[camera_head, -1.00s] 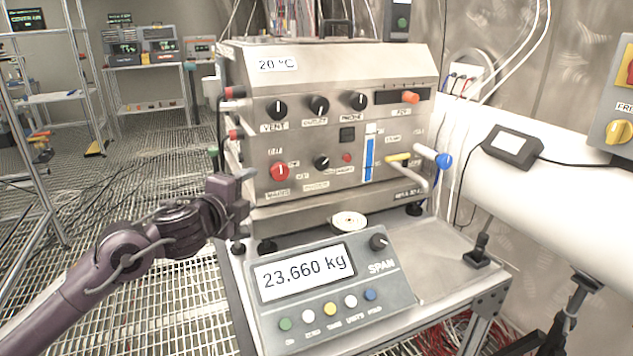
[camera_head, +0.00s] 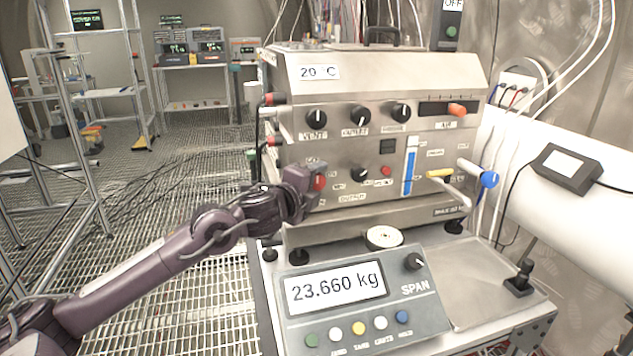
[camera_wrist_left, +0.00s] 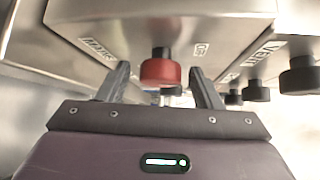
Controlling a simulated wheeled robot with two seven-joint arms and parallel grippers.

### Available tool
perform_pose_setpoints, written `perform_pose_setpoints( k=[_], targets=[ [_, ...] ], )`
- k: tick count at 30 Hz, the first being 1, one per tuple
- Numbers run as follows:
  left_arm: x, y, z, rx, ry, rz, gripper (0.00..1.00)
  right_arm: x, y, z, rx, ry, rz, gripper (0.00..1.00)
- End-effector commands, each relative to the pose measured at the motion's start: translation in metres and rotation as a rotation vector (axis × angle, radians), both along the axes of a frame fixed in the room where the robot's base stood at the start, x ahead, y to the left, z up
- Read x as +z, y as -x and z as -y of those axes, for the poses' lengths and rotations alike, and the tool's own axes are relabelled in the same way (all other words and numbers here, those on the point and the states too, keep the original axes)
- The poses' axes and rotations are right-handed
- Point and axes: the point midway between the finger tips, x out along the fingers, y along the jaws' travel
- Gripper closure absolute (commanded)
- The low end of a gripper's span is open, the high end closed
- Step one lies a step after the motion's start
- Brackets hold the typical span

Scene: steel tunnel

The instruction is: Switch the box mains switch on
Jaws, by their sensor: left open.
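The steel box (camera_head: 400,135) stands on the bench with knobs and labels on its front. Its mains switch is a red rotary knob (camera_head: 319,182) at the lower left of the front, partly hidden by my gripper in the head view. My left gripper (camera_head: 312,185) is at this knob. In the left wrist view the red knob (camera_wrist_left: 160,72) sits between the two open fingers (camera_wrist_left: 163,88), with a gap visible on each side. A label reading "MAINS" (camera_wrist_left: 97,48) is beside it. The knob's pointer is hidden. My right gripper is out of view.
A scale display reading 23.660 kg (camera_head: 335,288) stands in front of the box. A yellow-handled lever (camera_head: 440,173) and a blue-ended handle (camera_head: 488,180) stick out at the box's right. Black knobs (camera_head: 317,116) line the upper front. A white pipe (camera_head: 560,210) runs at right.

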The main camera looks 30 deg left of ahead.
Motion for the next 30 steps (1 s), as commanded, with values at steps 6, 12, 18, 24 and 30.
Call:
perform_pose_setpoints(
  k=[6, 12, 18, 24, 30],
  targets=[
    [-0.0005, -0.0051, 0.0006, -0.001, -0.001, 0.0, 0.41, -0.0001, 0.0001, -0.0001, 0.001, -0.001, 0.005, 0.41],
    [-0.0008, -0.0051, 0.0005, -0.001, -0.001, 0.0, 0.41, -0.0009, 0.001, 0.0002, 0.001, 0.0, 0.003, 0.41],
    [-0.0009, -0.005, 0.0005, -0.001, -0.001, 0.0, 0.66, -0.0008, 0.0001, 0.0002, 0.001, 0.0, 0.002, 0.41],
    [-0.001, -0.005, 0.0005, -0.001, -0.001, -0.001, 0.85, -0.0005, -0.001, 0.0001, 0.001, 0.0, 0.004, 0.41],
    [0.001, -0.005, 0.0005, -0.001, -0.013, -0.015, 0.85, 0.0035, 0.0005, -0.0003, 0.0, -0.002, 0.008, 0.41]
  ],
)
